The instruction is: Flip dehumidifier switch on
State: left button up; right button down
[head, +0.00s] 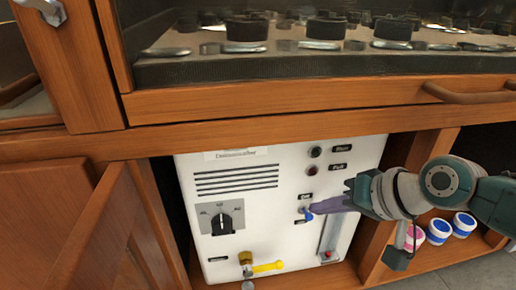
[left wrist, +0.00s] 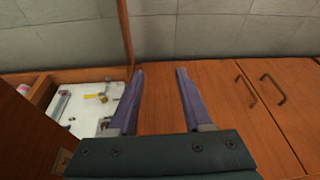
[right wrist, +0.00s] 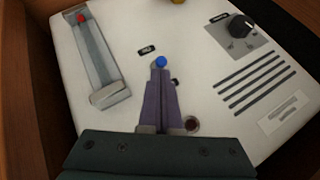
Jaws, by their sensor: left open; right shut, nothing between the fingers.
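The dehumidifier is a white panel box (head: 235,240) inside the open lower cabinet. Its small toggle switch has a blue tip (head: 307,215) and sits between two small black labels. In the right wrist view the blue tip (right wrist: 161,61) is right at the ends of my right gripper's purple fingers. My right gripper (head: 318,207) is shut and empty, its fingertips at the switch; I cannot tell whether they touch. The label words are too small to read surely. My left gripper (left wrist: 158,72) is open and empty over the wooden cabinet fronts, away from the box.
The panel also has a black rotary knob (head: 221,223), a yellow valve handle (head: 267,267), a vent grille (head: 237,181) and a clear gauge tube (head: 328,238). An open cabinet door (head: 110,235) stands at the left. Blue-and-white jars (head: 463,224) sit at the right.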

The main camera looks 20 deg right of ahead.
jog(key=shift+f, duration=0.1)
dwell(0.3)
jog(key=shift+s+f+t+b, duration=0.1)
jog(key=shift+s+t+b, duration=0.05)
jog(key=shift+t+b, duration=0.3)
jog(key=shift+s+a+f+n+t+b, duration=0.1)
jog(key=shift+s+f+n+t+b, duration=0.3)
jog(key=shift+t+b, duration=0.55)
jog(key=shift+s+f, duration=0.1)
jog(key=shift+f, duration=0.1)
dwell(1.0)
jog(key=shift+r+p, duration=0.65)
jog(key=shift+r, duration=0.15)
